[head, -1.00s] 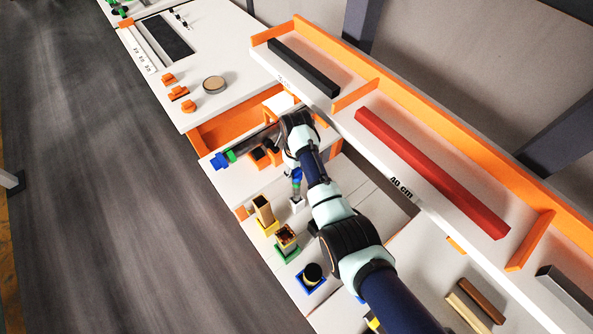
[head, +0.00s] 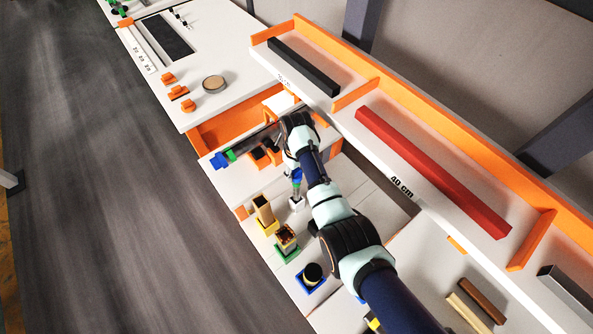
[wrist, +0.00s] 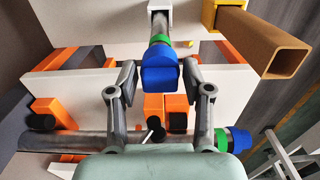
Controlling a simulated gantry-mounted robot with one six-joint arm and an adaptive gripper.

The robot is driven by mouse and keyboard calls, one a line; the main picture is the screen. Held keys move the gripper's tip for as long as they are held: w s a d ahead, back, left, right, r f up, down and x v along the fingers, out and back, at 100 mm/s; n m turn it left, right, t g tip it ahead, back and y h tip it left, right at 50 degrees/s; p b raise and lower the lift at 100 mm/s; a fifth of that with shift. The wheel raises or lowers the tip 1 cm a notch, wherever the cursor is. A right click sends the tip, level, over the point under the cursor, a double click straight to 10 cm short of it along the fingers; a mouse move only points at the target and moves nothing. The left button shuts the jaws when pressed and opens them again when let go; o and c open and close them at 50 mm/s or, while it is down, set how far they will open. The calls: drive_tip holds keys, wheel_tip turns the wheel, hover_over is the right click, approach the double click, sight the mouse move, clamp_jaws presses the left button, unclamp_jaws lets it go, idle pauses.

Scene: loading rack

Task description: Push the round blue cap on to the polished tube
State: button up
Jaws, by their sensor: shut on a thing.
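A blue cap (wrist: 160,77) sits between the fingertips of my gripper (wrist: 158,66) in the wrist view. A green ring (wrist: 160,39) lies right beyond the cap, at the end of the polished tube (wrist: 159,22). In the head view the tube (head: 297,190) stands upright in a small white holder (head: 297,204), with the gripper above it. The cap is in line with the tube and appears to meet the green ring. I cannot tell how far it is pushed on. The arm partly hides the cap in the head view.
A second tube (wrist: 75,141) lies across orange supports, with a blue end (wrist: 240,139) and green ring. Upright pieces stand in yellow (head: 268,227), green (head: 287,251) and blue (head: 311,284) holders nearby. A rack with a red bar (head: 430,172) runs along the right.

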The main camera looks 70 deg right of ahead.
sight(296, 171)
drive_tip(key=shift+f+b, duration=0.9)
drive_tip(key=shift+f, duration=0.45)
idle(1.4)
drive_tip(key=o, duration=0.9)
wheel_tip(296, 171, up, 12)
drive_tip(key=shift+r, duration=0.1)
idle(0.4)
